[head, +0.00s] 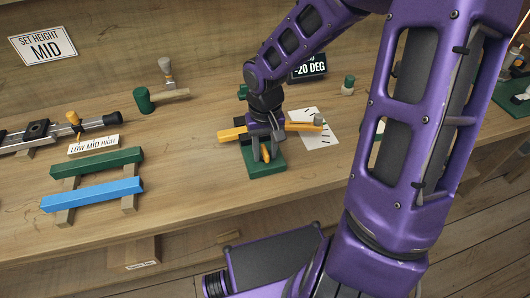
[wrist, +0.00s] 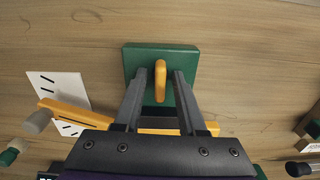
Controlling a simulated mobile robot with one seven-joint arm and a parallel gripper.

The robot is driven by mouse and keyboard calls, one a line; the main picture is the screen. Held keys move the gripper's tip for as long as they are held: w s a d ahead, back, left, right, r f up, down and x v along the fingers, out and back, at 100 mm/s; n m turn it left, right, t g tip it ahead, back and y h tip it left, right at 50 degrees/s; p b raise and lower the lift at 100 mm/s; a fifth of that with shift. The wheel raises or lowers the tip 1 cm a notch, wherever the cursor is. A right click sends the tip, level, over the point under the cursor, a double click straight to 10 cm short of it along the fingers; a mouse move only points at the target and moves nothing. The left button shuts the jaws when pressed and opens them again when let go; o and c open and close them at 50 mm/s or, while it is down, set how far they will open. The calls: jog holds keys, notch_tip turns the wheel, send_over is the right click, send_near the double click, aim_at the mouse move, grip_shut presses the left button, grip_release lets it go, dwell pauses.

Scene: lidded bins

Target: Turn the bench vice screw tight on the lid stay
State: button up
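A green block (head: 280,166) stands on the bench with a small yellow handle (head: 266,154) on it. In the wrist view the green block (wrist: 187,60) lies under my fingertips and the yellow handle (wrist: 160,78) stands between them. My gripper (head: 264,168) points down over the block. In the wrist view my gripper (wrist: 159,76) is open, its two fingers either side of the handle with gaps showing. A longer yellow bar (head: 232,134) crosses behind the fingers, partly hidden by my gripper. I cannot make out a vice screw or lid stay for certain.
A white card with dark marks (head: 322,134) lies right of the block, and a "-20 DEG" sign (head: 308,68) stands behind. A green-headed mallet (head: 145,100), a slider rail (head: 90,124) and green and blue bars (head: 92,194) are left. Bare bench lies between.

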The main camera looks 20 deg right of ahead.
aim_at(265, 149)
notch_tip(265, 149, up, 5)
jog(key=p, duration=0.4)
jog(key=shift+f, duration=0.1)
dwell(0.4)
